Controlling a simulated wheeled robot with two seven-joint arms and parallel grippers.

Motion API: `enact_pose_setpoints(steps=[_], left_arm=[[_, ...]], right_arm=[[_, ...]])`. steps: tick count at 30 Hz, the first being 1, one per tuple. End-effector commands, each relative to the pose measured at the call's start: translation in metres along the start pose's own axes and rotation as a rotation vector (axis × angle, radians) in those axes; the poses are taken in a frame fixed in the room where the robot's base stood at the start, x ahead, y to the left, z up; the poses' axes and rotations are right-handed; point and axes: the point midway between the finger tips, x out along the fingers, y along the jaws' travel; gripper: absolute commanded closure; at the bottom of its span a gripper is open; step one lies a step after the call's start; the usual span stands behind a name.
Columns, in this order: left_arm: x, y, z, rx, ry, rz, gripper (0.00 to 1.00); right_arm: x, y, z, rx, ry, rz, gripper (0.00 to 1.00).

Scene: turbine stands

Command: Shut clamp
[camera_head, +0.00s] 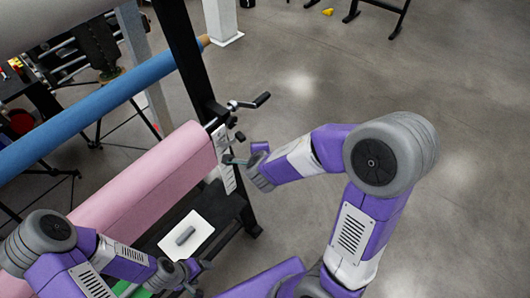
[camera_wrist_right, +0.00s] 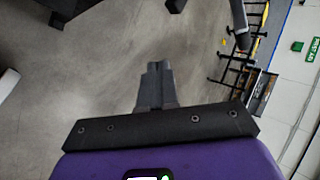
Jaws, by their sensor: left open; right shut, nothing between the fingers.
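A black stand post (camera_head: 190,70) carries the rolls. At the end of the pink roll (camera_head: 150,175) are a pale bracket plate (camera_head: 222,145) with small dark levers and a crank handle (camera_head: 250,102). I cannot tell which of these fittings is the clamp, or whether it is shut. My right gripper (camera_head: 236,160) is beside the plate; contact is unclear. In the right wrist view its fingers (camera_wrist_right: 155,85) are together and empty. My left gripper (camera_head: 192,274) is open at the lower left, near a white tray (camera_head: 190,226), away from the bracket.
A blue roll (camera_head: 110,105) and a light grey roll (camera_head: 50,15) run above the pink one. A small grey piece (camera_head: 185,236) lies on the white tray. Floor (camera_head: 470,150) to the right is clear. A dark grey rod (camera_wrist_right: 240,22) shows in the right wrist view.

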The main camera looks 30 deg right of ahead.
Motion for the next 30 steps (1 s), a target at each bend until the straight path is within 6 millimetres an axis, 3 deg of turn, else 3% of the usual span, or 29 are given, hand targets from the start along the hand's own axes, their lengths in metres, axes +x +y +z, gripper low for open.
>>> enact_pose_setpoints(steps=[3, 9, 27, 30], left_arm=[[-0.006, 0.003, 0.0, 0.0, 0.0, 0.0, 0.32], [-0.01, 0.004, 0.0, 0.0, 0.0, 0.0, 0.32], [-0.01, 0.004, 0.001, 0.0, 0.0, 0.0, 0.32], [-0.007, 0.003, 0.0, 0.0, 0.0, 0.0, 0.32]], right_arm=[[-0.019, -0.003, -0.008, 0.001, -0.001, -0.002, 1.0], [-0.032, -0.003, -0.014, -0.001, 0.0, -0.001, 1.0], [-0.033, -0.003, -0.015, -0.001, 0.0, 0.001, 1.0], [-0.029, 0.007, -0.015, 0.042, 0.004, 0.029, 1.0]])
